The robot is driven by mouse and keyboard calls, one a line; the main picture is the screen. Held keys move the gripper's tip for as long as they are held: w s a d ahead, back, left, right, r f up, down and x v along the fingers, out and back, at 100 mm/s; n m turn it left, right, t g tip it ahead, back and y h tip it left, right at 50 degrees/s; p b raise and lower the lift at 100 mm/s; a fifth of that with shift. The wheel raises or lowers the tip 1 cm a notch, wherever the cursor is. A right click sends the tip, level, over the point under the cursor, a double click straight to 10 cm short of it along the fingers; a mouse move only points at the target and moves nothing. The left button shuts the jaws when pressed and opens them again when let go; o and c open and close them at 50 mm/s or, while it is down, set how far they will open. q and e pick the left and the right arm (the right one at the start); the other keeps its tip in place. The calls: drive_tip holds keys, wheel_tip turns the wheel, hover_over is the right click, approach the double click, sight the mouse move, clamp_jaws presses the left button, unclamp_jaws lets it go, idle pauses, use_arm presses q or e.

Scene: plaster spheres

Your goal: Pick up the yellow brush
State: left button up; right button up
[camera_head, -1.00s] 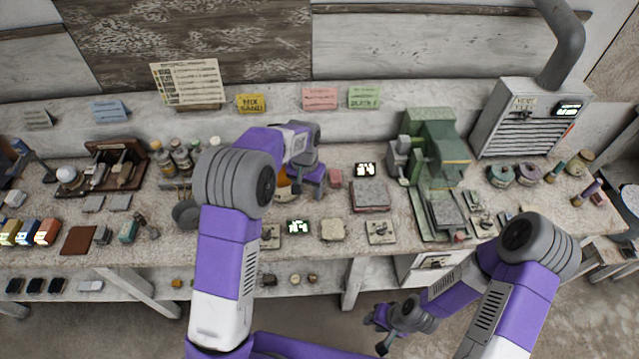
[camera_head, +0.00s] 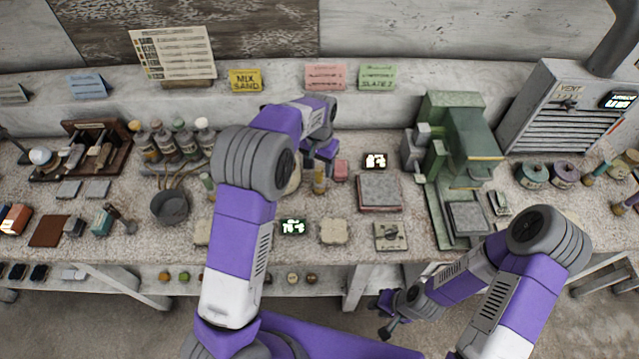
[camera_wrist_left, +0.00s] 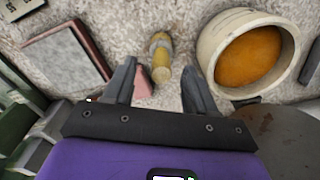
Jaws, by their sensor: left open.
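The yellow brush (camera_wrist_left: 161,56) stands on the bench in the left wrist view, its rounded tip facing the camera. It lies between and just beyond the two fingers of my left gripper (camera_wrist_left: 158,90), which is open and empty. In the head view the yellow brush (camera_head: 319,181) shows just below my left gripper (camera_head: 320,152), partly covered by it. Contact between fingers and brush is not visible. My right gripper (camera_head: 384,314) hangs in front of the bench, low and away from the brush; its fingers look apart and empty.
A pale bowl with orange contents (camera_wrist_left: 248,52) stands close beside the brush. A pink block (camera_wrist_left: 142,83) sits by the other finger. A framed slab (camera_head: 379,193) and a green machine (camera_head: 455,160) stand to the right. A dark pot (camera_head: 169,207) is left.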

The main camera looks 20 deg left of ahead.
sight(319, 180)
use_arm(q)
drive_tip(key=f, duration=0.5)
drive_tip(key=shift+w+a+f+b, duration=0.1)
drive_tip(key=shift+w+f+b, duration=0.05)
drive_tip(key=shift+w+b, duration=0.2)
drive_tip(key=shift+c, duration=0.5)
clamp_jaws()
